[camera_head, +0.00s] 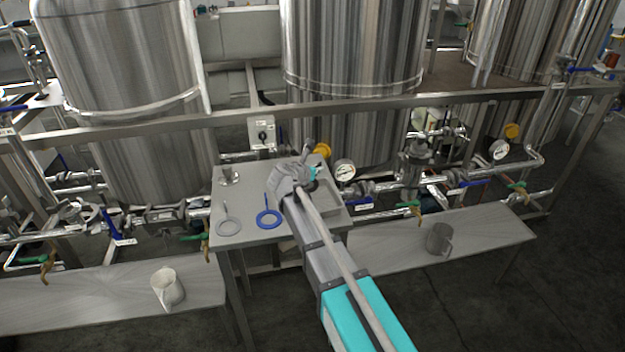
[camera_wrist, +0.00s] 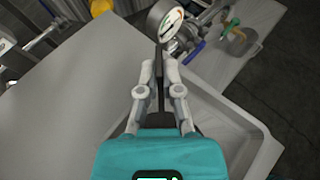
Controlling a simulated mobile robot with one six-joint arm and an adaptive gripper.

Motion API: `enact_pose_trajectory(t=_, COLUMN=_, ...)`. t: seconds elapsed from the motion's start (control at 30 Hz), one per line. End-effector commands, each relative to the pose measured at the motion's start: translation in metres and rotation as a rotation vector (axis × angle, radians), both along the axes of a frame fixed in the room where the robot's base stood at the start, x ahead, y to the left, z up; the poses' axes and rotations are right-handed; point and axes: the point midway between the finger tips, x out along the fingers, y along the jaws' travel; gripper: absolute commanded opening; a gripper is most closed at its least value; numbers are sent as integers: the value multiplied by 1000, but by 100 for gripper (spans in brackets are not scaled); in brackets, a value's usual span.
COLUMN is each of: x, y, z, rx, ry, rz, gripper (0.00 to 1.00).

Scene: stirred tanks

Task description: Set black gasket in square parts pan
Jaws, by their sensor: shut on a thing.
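In the wrist view my gripper (camera_wrist: 160,72) is shut on a thin black piece (camera_wrist: 160,88), seen edge-on between the fingers, which I take to be the black gasket. Its full outline does not show. The square parts pan (camera_wrist: 262,132) is a shallow grey pan with raised walls, to the right of the fingers and partly hidden by my gripper body. In the head view the pan (camera_head: 342,211) sits at the right side of the small table, partly behind my arm. I cannot tell the height above the table.
A blue ring gasket (camera_head: 268,219), a light grey ring gasket (camera_head: 229,227) and a small metal fitting (camera_head: 229,177) are on the table's left part. A pressure gauge (camera_head: 345,170) and pipework stand behind. Side benches hold a white jug (camera_head: 168,288) and a grey jug (camera_head: 438,239).

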Motion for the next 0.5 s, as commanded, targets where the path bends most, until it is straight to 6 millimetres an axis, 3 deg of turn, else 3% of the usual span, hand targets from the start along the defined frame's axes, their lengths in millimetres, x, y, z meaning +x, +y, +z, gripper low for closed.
enact_pose_trajectory(t=0.2, x=-1, y=0, z=-23, rx=0, ry=0, rz=0, gripper=0)
enact_pose_trajectory(t=0.5, x=-1, y=1, z=-30, rx=0, ry=0, rz=1, gripper=0)
